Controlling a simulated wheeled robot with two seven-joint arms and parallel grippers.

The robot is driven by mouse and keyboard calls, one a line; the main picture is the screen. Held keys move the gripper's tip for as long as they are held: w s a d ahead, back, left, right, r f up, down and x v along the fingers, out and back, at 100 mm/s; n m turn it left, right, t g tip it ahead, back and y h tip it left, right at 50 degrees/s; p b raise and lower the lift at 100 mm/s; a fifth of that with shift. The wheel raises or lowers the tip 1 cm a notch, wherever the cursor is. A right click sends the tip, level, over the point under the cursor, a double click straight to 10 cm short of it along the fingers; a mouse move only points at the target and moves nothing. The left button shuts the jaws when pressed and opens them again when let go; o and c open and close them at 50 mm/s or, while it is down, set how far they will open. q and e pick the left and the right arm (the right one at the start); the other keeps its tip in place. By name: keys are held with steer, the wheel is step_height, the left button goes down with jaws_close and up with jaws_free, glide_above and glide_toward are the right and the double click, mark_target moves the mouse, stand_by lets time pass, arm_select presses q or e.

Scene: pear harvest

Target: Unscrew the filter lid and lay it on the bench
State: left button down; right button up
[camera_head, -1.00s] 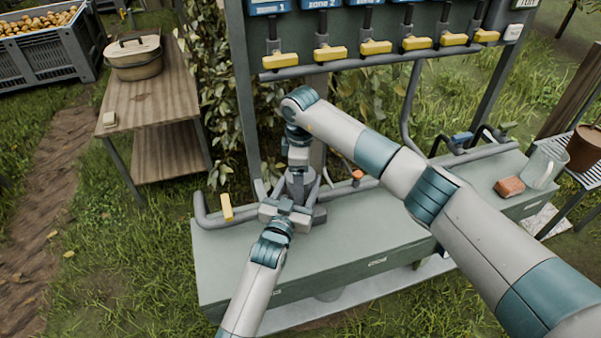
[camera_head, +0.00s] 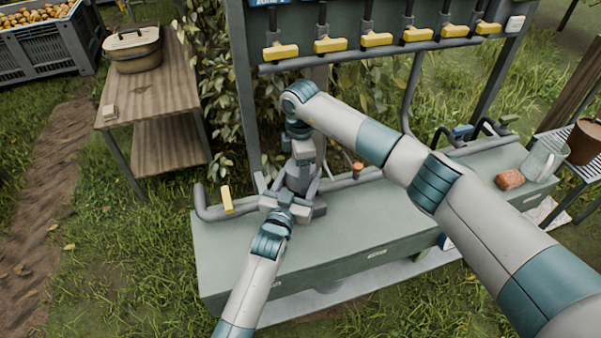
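The grey filter (camera_head: 300,178) stands upright on the pipe at the left part of the green bench. Its lid is mostly hidden by my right gripper and cannot be made out clearly. My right gripper (camera_head: 302,160) points straight down over the top of the filter, its fingertips at the lid's height. My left gripper (camera_head: 290,198) reaches from the front, low against the filter body, its fingers on either side of it. Whether either gripper is closed tight cannot be seen. The bench (camera_head: 330,235) has a bare top in front of the filter.
Yellow-handled valves (camera_head: 330,45) hang in a row above. A yellow lever (camera_head: 227,200) stands on the pipe left of the filter. A reddish-brown block (camera_head: 510,179) and a clear jug (camera_head: 543,160) stand at the bench's right end. A wooden table (camera_head: 150,95) is at left.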

arm_select(q)
steer(key=shift+f, duration=0.1)
arm_select(e)
steer(key=shift+r, duration=0.1)
steer(key=o, duration=1.2)
steer(key=shift+w, duration=0.1)
arm_select(q)
steer(key=shift+a, duration=0.1)
steer(key=shift+a+f, duration=0.1)
arm_select(e)
step_height(320, 180, up, 4)
steer(key=shift+d+r, duration=0.1)
steer(key=shift+r, duration=0.05)
arm_select(q)
steer(key=shift+d, duration=0.2)
arm_select(e)
steer(key=shift+d+r, duration=0.1)
steer(key=shift+r, duration=0.1)
arm_select(q)
steer(key=shift+c, duration=2.4)
jaws_free()
arm_select(e)
steer(key=shift+f, duration=0.1)
steer(key=shift+a, duration=0.2)
